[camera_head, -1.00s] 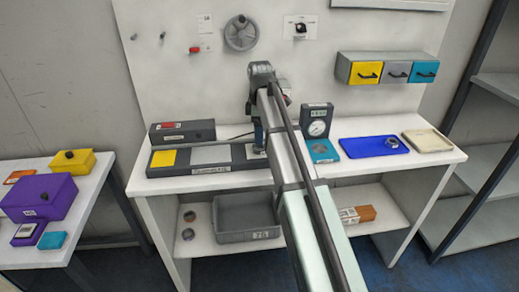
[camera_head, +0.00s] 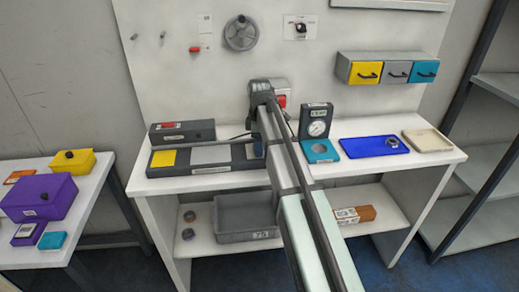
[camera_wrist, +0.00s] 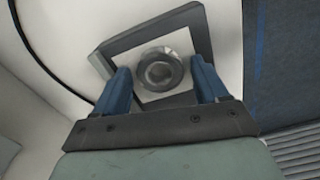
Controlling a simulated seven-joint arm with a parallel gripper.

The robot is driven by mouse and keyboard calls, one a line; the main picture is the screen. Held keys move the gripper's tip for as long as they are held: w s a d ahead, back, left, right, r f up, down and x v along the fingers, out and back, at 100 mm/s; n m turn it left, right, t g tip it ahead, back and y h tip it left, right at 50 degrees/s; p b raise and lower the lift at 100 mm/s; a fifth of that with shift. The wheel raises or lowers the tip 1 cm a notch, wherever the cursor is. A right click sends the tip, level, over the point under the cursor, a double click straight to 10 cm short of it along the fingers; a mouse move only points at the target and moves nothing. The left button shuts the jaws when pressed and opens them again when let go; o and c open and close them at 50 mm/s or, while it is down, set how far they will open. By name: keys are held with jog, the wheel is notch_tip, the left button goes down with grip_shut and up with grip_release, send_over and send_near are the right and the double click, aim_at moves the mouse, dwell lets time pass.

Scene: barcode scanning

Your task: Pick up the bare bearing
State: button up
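A round grey metal bearing (camera_wrist: 159,71) with a dark centre lies on a pale square with a dark grey frame (camera_wrist: 119,45) in the wrist view. My gripper (camera_wrist: 161,76) is open, with one blue finger on each side of the bearing. The fingers look apart from it; I cannot tell how far down they reach. Another ring-shaped metal part (camera_head: 392,142) lies on the blue tray (camera_head: 368,149).
The base also has a yellow panel (camera_head: 163,158) and a grey panel (camera_head: 210,154). A dial gauge stand (camera_head: 316,120) stands just right of my arm. A beige tray (camera_head: 428,140) is at the bench's right. Two rings, a grey bin (camera_head: 245,218) and boxes are on the lower shelf.

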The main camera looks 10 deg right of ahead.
jog(key=c, duration=1.1)
